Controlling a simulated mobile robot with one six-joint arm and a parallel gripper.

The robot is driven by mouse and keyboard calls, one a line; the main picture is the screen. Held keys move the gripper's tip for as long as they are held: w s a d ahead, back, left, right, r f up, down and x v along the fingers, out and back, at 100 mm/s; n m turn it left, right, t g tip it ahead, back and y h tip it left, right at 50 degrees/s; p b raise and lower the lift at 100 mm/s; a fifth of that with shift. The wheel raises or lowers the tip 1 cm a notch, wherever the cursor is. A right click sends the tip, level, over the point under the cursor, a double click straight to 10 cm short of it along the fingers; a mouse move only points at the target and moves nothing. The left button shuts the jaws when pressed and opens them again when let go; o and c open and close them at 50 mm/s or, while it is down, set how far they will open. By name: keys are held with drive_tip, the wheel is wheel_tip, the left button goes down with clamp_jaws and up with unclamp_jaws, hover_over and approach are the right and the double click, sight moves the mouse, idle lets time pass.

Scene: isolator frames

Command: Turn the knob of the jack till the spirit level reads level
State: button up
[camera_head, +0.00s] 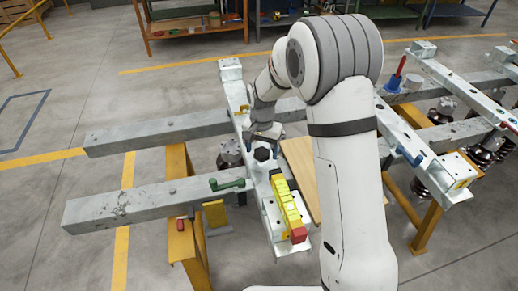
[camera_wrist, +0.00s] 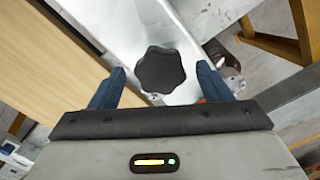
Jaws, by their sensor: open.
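The knob (camera_wrist: 161,70) of the jack is black and lobed. In the wrist view it lies between the two blue fingers of my gripper (camera_wrist: 160,72), with a gap on each side. In the head view the knob (camera_head: 262,154) shows just below my gripper (camera_head: 264,134), on the white rail. My gripper is open and holds nothing. The spirit level (camera_head: 288,212) is a yellow bar with a red end, lying on the near end of the white rail (camera_head: 233,85). Its bubble is too small to read. The jack's body below the knob is hidden.
A green-handled tool (camera_head: 227,184) lies on the near grey beam (camera_head: 130,204). A wooden board (camera_head: 301,168) is right of the rail. Yellow trestles (camera_head: 184,240) support the beams. Another white rail (camera_head: 440,172) with tools stands at the right.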

drive_tip(key=shift+f, duration=0.15)
drive_tip(key=shift+c, duration=0.3)
drive_tip(key=c, duration=0.9)
drive_tip(key=shift+o, duration=0.3)
drive_tip(key=shift+a, duration=0.25)
drive_tip(key=shift+d, duration=0.15)
drive_tip(key=shift+c, duration=0.3)
drive_tip(key=shift+d+n, duration=0.15)
drive_tip(key=shift+n, duration=0.45)
drive_tip(key=shift+w, duration=0.1)
